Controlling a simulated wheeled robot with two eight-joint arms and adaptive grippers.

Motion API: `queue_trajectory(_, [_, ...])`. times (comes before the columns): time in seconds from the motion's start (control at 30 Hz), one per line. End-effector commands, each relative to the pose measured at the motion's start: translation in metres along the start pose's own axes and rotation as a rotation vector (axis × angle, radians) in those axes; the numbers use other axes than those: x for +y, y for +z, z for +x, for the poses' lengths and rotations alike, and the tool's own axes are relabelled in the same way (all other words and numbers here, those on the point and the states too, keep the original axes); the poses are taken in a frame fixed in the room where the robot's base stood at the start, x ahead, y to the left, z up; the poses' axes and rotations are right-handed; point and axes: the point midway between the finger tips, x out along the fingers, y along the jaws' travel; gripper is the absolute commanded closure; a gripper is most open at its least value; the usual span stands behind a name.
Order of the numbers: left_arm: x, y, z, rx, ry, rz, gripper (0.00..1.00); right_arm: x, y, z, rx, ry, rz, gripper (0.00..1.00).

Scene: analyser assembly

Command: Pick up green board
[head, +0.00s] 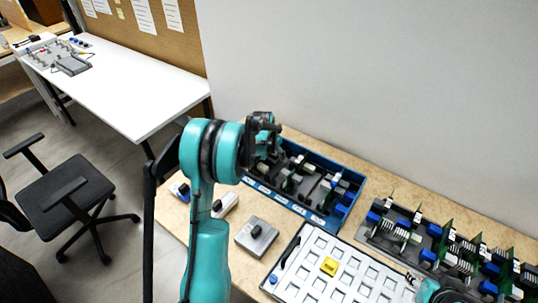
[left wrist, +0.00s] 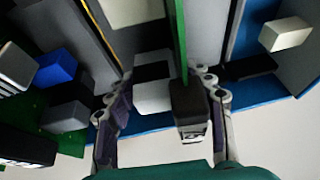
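A green board (left wrist: 181,45) shows nearly edge-on in the left wrist view, standing upright in a slot, with a dark block (left wrist: 188,103) at its near end. My left gripper (left wrist: 164,84) is open, with one finger on each side of the board and a visible gap on the left. In the head view my left gripper (head: 264,130) is over the back left of a blue bin (head: 337,213) holding several upright boards; my arm hides part of it. At the bottom right, a teal piece of my right arm shows; its fingers are not clear.
A dark rack (head: 376,238) with several green boards stands to the right. In front lie a white tray (head: 313,240) with a yellow block (head: 329,266) and a grey device (head: 256,236). A white table (head: 140,95) and a black chair (head: 68,199) stand at left.

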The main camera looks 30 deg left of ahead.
Motion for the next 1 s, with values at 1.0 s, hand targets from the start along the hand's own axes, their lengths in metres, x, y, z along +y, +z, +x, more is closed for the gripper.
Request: queue_trajectory(1.0, [-0.006, -0.033, -0.081, 0.001, 0.0, 0.0, 1.0, 0.0, -0.018, -0.025, 0.0, 0.0, 0.0, 0.6])
